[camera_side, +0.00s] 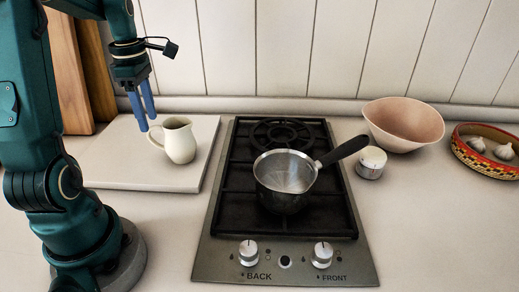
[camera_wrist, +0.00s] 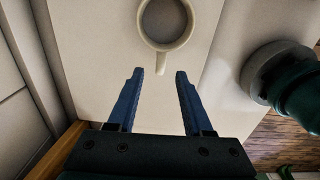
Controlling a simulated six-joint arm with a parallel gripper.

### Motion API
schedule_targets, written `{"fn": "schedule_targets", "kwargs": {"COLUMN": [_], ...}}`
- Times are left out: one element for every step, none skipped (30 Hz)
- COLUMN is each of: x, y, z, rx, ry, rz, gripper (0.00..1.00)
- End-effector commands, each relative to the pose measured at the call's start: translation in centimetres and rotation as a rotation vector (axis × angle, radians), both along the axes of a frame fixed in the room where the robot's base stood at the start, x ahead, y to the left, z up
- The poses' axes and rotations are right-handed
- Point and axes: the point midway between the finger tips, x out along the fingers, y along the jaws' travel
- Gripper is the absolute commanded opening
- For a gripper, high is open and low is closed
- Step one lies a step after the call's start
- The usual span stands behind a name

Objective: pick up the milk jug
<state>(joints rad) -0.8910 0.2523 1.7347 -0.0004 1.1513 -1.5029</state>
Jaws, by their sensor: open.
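The cream milk jug (camera_side: 180,142) stands upright on a pale board (camera_side: 112,172) left of the hob in the side view. Its handle points left, towards my gripper. My gripper (camera_side: 145,124) is open, with blue fingers pointing down beside the handle. In the wrist view the jug (camera_wrist: 188,40) shows from above at the top, partly cut off by the frame edge. Its handle reaches down towards the gap between the fingertips of my gripper (camera_wrist: 160,72). The fingers appear apart from the jug, with nothing between them but the handle's end near the tips.
A hob (camera_side: 215,222) carries a steel saucepan (camera_side: 284,200) right of the board. Wooden boards (camera_side: 76,70) lean at the back left. The front counter is clear.

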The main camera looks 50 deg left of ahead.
Motion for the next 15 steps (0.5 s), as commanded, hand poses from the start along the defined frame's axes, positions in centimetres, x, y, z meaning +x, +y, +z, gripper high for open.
{"fn": "schedule_targets", "kwargs": {"x": [-0.1,-0.1,-0.1,0.0,0.0,0.0,0.0,0.0,-0.1,0.0,-0.1,-0.1,0.0,0.0,0.0], "y": [-0.1,-0.1,-0.1,0.0,-0.1,0.0,0.0,0.0,-0.1,-0.1,-0.1,-0.1,-0.1,-0.1,-0.1], "z": [-1.1,-1.5,-1.9,-2.1,-2.4,-2.7,-3.0,-3.3,-3.8,-4.2,-4.6,-5.1,-5.5,-5.9,-6.3], "rx": [-0.006,-0.004,-0.004,-0.003,-0.004,-0.003,-0.003,-0.003,-0.004,-0.004,-0.004,-0.004,-0.004,-0.004,-0.004], "ry": [0.005,0.004,0.004,0.003,0.003,0.003,0.003,0.003,0.004,0.003,0.004,0.004,0.004,0.004,0.003], "rz": [-0.001,-0.001,-0.001,-0.001,-0.001,-0.001,-0.001,-0.001,-0.001,-0.001,-0.001,-0.001,-0.001,-0.001,-0.001], "gripper": [0.51,0.51,0.51,0.51,0.51,0.51,0.51,0.51,0.51,0.51,0.51,0.51,0.51,0.51,0.51]}}
